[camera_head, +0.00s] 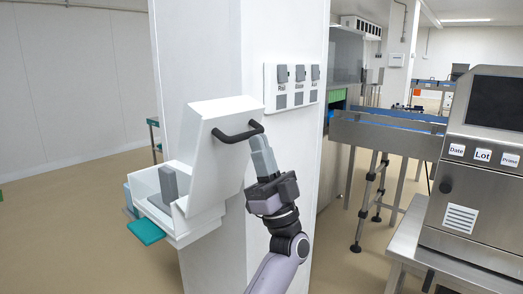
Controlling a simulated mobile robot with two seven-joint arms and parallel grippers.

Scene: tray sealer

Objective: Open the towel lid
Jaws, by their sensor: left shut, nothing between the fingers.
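The towel lid (208,160) is the white front of a dispenser box fixed to the white column. It is tilted up and away from the tray-like lower part (180,233), so the inside shows. A dark curved handle (238,134) is near the lid's upper edge. Inside the box I see a grey block (168,184), and a teal piece (147,231) sticks out at the bottom front. My left gripper (262,142) is shut and empty, its fingertips at the right end of the handle. I cannot tell whether they touch it. My right gripper is not in view.
A panel of labelled switches (292,86) is on the white column (285,35) right of the box. A steel machine (475,190) stands at the right, with a conveyor (385,130) behind. The floor at the left (70,230) is clear.

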